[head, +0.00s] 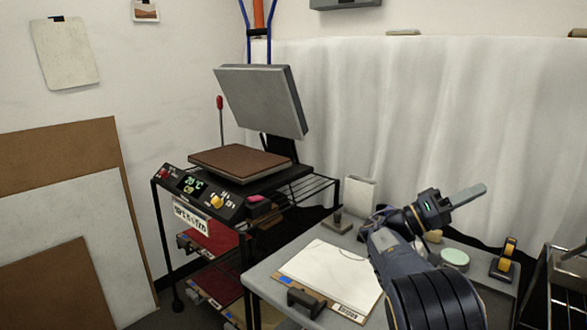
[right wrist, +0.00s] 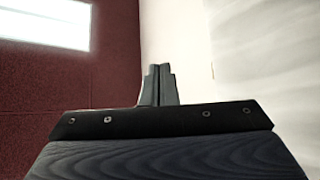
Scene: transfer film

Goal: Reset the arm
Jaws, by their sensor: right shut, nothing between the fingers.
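My right arm comes in from the lower right of the head view, above the grey table. My right gripper (head: 470,194) points to the right and up, and its fingers are together. In the right wrist view the two fingers (right wrist: 158,85) are pressed side by side with nothing between them. The right gripper touches nothing that I can see. My left gripper is in neither view.
A heat press with raised platen (head: 262,98) and brown lower pad (head: 240,161) stands on a black cart at centre left. A clipboard with white sheet (head: 330,273), a tape dispenser (head: 505,262) and a pale green round tin (head: 455,259) are on the grey table (head: 262,262).

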